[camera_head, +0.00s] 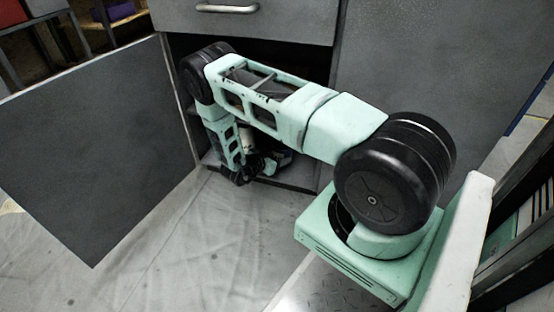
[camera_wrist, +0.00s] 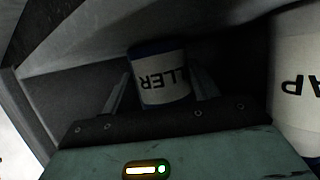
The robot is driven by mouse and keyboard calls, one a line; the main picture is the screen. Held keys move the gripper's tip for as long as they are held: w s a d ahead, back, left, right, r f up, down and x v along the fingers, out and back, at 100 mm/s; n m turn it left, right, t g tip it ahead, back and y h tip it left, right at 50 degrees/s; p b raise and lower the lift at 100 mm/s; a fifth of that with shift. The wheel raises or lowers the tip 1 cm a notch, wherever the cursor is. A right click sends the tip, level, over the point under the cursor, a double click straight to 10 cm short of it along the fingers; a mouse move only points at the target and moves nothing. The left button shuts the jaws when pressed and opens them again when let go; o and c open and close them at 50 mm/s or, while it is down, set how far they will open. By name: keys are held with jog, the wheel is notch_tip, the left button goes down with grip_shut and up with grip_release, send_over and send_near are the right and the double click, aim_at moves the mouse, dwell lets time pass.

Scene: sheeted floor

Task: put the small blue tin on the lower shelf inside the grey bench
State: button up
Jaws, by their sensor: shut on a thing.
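My arm hides much of the compartment. I cannot tell whether the tin touches the shelf.
A larger white tin lettered "AP" (camera_wrist: 296,85) stands close to the right of my gripper in the wrist view. The bench door (camera_head: 95,150) is swung open to the left. A closed drawer (camera_head: 245,22) sits above the opening. The sheeted floor in front is clear.

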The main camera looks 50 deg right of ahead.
jog(key=shift+f, duration=0.1)
jog(key=o, duration=1.2)
